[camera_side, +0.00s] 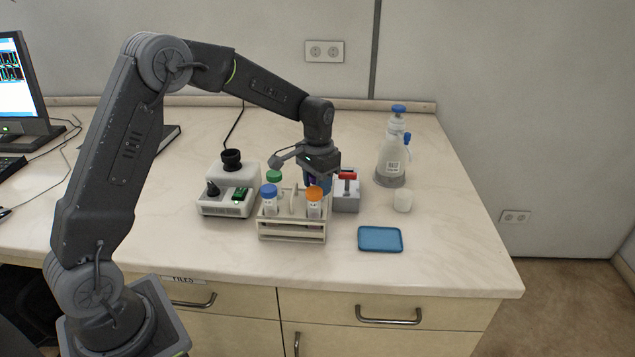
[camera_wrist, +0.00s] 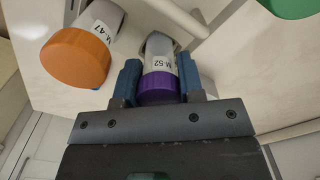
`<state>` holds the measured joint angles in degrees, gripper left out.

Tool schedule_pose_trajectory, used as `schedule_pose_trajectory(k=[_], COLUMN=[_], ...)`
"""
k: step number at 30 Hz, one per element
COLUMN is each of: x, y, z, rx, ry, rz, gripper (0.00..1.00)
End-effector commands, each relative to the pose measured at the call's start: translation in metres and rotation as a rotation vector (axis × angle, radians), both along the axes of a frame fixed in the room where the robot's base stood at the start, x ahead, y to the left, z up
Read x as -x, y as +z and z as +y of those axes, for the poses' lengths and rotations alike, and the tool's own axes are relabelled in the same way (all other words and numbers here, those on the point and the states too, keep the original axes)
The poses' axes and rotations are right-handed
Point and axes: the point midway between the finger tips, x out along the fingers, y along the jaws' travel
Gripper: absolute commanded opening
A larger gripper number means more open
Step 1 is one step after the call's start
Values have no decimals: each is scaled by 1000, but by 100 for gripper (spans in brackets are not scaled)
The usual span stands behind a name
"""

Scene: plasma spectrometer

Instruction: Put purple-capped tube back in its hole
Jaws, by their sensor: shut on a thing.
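The purple-capped tube (camera_wrist: 160,63), labelled M-52, is between the two blue fingers of my gripper (camera_wrist: 160,76) in the wrist view. My gripper is shut on it near the purple cap (camera_wrist: 158,89). In the side view my gripper (camera_side: 318,184) points down over the back right of the white tube rack (camera_side: 292,228) and mostly hides this tube. The tube's lower end is at the rack's top plate; I cannot tell how deep it sits in a hole. The rack holds tubes with green (camera_side: 274,176), blue (camera_side: 269,190) and orange (camera_side: 314,193) caps.
The orange-capped tube (camera_wrist: 76,58), M-47, stands close beside my fingers. A grey block with a red handle (camera_side: 347,190) is right of the rack, a white device (camera_side: 228,195) left.

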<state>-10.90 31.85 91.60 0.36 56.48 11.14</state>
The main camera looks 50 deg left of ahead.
Motion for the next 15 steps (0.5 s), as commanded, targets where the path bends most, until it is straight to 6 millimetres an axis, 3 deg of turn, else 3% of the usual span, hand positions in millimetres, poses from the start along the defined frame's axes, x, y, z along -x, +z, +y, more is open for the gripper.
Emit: schedule_pose_trajectory(k=[9, 15], x=[0, 0], y=[-1, -1], z=[0, 0], rx=[0, 0], ry=[0, 0], rz=[1, 0], gripper=[61, 61])
